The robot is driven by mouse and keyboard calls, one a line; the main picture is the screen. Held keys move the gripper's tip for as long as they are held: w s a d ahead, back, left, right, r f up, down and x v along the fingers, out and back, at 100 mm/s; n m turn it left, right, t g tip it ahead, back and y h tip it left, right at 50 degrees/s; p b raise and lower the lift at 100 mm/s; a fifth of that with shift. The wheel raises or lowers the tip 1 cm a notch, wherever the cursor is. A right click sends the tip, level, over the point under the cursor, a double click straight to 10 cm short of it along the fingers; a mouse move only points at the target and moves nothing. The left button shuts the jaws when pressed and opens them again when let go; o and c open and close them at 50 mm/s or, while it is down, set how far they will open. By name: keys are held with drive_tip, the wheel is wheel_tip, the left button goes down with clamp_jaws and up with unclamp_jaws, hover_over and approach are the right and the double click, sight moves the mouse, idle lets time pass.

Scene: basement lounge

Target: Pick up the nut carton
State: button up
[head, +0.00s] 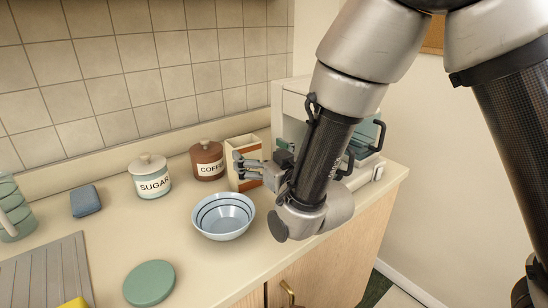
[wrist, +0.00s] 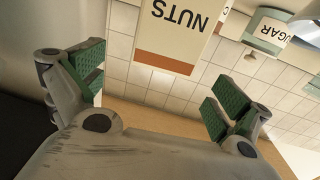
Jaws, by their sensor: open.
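The nut carton (head: 246,146) is a cream box with an orange-brown edge, standing on the counter beside the coffee canister. In the wrist view the carton (wrist: 175,38) appears upside down, with the word NUTS and a brown band. My gripper (head: 238,166) is open in front of the carton in the head view and hides part of it. In the wrist view the green-padded fingers of my gripper (wrist: 150,92) are spread wide and empty, with the carton beyond them. I see no contact.
The coffee canister (head: 207,160) and sugar canister (head: 150,176) stand left of the carton. A striped bowl (head: 223,216) sits in front. A pale appliance (head: 292,103) is close on the right.

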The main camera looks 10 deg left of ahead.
sight(248, 147)
drive_tip(key=shift+w+a, duration=0.3)
drive_tip(key=shift+w, duration=0.05)
drive_tip(key=x, duration=0.6)
drive_tip(key=shift+w+a, duration=0.15)
drive_tip(key=shift+a, duration=0.2)
